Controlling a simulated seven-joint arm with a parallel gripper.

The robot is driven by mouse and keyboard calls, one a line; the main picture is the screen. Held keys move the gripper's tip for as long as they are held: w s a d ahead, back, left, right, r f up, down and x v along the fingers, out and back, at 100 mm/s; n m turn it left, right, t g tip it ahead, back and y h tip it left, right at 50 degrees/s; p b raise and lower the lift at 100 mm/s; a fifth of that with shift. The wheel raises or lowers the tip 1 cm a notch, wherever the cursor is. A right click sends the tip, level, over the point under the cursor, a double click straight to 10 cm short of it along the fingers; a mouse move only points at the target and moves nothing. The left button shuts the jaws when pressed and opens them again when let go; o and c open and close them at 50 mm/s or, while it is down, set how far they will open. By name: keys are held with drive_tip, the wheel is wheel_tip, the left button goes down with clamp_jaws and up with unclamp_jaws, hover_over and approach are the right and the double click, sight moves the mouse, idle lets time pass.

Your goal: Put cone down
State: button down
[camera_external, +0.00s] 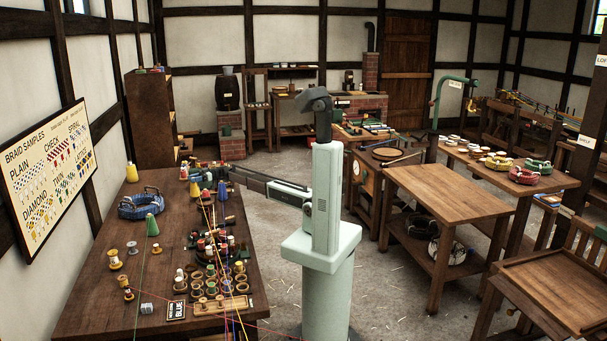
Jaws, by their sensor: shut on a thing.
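My gripper (226,172) is at the end of my arm, above the back right part of the dark wooden table (85,315). It looks shut on a small blue cone (222,190), which shows just under the fingertips. The grip itself is small and dark, and I cannot tell whether the cone's base touches the table. A yellow cone (194,188) stands to its left. A green cone (152,226) stands nearer the front, and another yellow cone (131,172) stands at the back left.
Several spools and small pots crowd the table's right half. Thin coloured threads run across the table. Bare wood shows around the green cone. A braid sample board (47,178) stands at the left.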

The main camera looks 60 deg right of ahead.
drive_tip(key=shift+f, duration=1.3)
drive_tip(key=shift+f, duration=0.1)
drive_tip(key=c, duration=0.5)
unclamp_jaws()
drive_tip(key=v, duration=1.2)
